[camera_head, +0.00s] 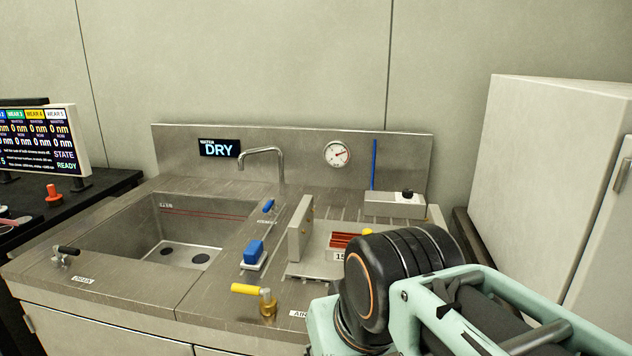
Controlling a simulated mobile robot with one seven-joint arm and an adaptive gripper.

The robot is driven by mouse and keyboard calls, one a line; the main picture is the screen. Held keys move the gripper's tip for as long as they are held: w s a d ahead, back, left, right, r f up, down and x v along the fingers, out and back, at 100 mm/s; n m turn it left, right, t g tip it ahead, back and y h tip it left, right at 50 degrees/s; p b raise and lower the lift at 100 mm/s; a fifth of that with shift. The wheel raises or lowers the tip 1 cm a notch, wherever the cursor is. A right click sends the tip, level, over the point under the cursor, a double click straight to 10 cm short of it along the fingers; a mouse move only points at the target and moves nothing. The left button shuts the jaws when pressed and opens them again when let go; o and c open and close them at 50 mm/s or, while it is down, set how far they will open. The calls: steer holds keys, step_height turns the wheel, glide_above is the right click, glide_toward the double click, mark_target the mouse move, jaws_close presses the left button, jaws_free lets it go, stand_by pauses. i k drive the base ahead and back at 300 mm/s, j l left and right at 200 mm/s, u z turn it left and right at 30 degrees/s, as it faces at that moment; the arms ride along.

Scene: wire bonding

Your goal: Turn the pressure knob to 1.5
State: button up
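A round white pressure gauge (337,154) with a red needle is mounted on the steel backsplash; its numbers are too small to read. A small black knob (407,193) sits on top of a low steel box (394,206) below and right of the gauge. A yellow part (367,232) shows just behind my arm, mostly hidden. I cannot tell from labels which one is the pressure knob. My arm's black and mint-green links fill the lower right and stand in front of the counter. My gripper's fingers do not show.
A steel sink (185,228) with a faucet (262,155) is at left. A blue block (253,252), a yellow-handled brass valve (262,298) and an upright steel plate (300,229) stand on the counter. A display (220,148) reads DRY. A white cabinet (545,170) stands at right.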

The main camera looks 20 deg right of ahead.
mark_target(407, 192)
steer(key=z, duration=1.1)
